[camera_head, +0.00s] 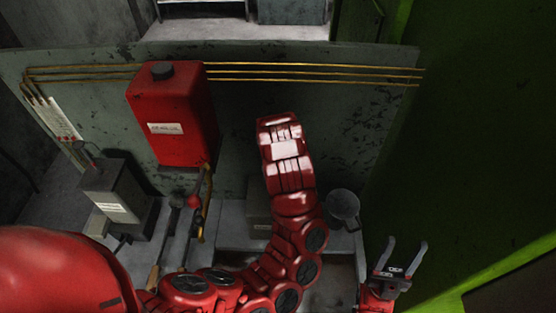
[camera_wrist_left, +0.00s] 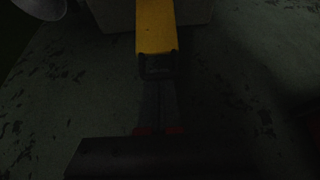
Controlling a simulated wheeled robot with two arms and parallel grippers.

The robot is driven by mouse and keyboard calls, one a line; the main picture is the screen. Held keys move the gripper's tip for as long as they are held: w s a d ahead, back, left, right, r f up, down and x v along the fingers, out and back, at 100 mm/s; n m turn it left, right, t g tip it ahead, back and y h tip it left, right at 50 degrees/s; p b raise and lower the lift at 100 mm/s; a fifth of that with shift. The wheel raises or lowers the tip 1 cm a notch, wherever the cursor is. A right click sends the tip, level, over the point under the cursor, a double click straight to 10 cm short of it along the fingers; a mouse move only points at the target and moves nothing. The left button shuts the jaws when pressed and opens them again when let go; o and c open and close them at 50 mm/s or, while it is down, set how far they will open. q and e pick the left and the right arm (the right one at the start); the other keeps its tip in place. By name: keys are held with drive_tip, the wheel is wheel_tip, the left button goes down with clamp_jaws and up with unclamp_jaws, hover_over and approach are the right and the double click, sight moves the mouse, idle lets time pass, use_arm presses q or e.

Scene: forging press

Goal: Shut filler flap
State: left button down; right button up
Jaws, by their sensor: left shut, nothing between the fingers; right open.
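A round grey cup-like part (camera_head: 343,205), which may belong to the filler, stands right of my left arm in the head view. A grey rounded part also shows at the top left of the left wrist view (camera_wrist_left: 42,7). I cannot make out a flap or its position for certain. My left gripper (camera_wrist_left: 157,75) is shut and empty in the dark left wrist view, its tips close to a yellow bar (camera_wrist_left: 155,25); I cannot tell whether they touch. In the head view my left arm hides it. My right gripper (camera_head: 403,258) is open and empty at the lower right.
A low grey box (camera_head: 259,218) is partly behind my arm. A green wall (camera_head: 470,150) bounds the right.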

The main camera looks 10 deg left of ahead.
idle(0.4)
use_arm(q)
drive_tip(key=shift+s+d+p, duration=0.2)
drive_tip(key=shift+s+p, duration=0.35)
drive_tip(key=shift+s, duration=0.2)
drive_tip(key=shift+s+d+p, duration=0.15)
drive_tip(key=shift+s+p, duration=0.4)
drive_tip(key=shift+s, duration=0.2)
drive_tip(key=shift+s+d+f+p, duration=0.1)
drive_tip(key=shift+s+p, duration=0.05)
drive_tip(key=shift+s, duration=0.4)
drive_tip(key=shift+s+d+f+p, duration=0.1)
drive_tip(key=shift+s+p, duration=0.05)
drive_tip(key=shift+s, duration=0.35)
wheel_tip(320, 180, up, 7)
